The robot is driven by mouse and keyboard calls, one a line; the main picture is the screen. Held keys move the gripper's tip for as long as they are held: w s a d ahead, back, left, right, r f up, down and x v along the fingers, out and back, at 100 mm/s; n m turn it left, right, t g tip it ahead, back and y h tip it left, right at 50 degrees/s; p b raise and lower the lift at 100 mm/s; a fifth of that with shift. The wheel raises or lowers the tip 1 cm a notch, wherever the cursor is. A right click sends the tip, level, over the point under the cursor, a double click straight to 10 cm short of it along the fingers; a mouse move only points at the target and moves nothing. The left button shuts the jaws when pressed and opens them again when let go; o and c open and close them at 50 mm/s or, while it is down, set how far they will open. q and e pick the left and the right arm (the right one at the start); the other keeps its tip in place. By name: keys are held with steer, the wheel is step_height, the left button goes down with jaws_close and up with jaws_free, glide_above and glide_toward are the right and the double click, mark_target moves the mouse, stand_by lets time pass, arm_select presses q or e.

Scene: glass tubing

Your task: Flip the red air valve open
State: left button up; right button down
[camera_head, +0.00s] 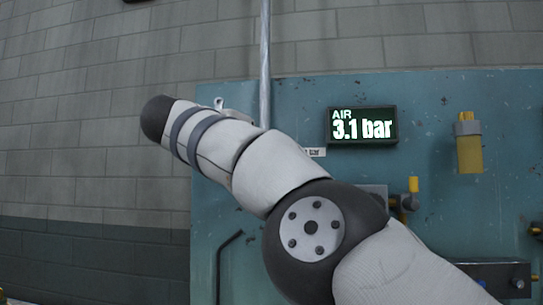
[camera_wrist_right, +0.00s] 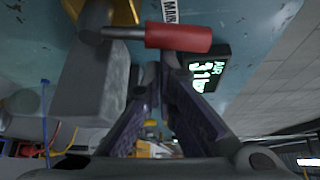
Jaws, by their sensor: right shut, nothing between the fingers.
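The red air valve handle (camera_wrist_right: 178,37) shows in the right wrist view as a red sleeve on a dark grey lever, lying sideways across the top of the picture. My right gripper (camera_wrist_right: 163,74) is shut and empty, with its fingertips just below the red sleeve in that view. I cannot tell whether they touch it. In the head view my right arm crosses the panel from the lower right and hides the handle and the gripper. The air display (camera_head: 362,125) reads 3.1 bar; it also shows tilted in the wrist view (camera_wrist_right: 208,68). My left gripper is not in view.
A teal panel (camera_head: 300,90) stands before a grey block wall. A vertical metal pipe (camera_head: 265,60) rises behind my arm. A yellow cylinder (camera_head: 469,152) and brass fittings (camera_head: 409,200) sit at right. A grey block (camera_wrist_right: 98,85) lies left of my fingers in the wrist view.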

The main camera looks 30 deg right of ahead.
steer(key=shift+w+a+r+n+h, duration=0.2)
steer(key=shift+a+n+h, duration=0.1)
steer(key=shift+n, duration=0.15)
steer(key=shift+w+a+r+n+h, duration=0.15)
steer(key=shift+n+h, duration=0.15)
steer(key=shift+n, duration=0.15)
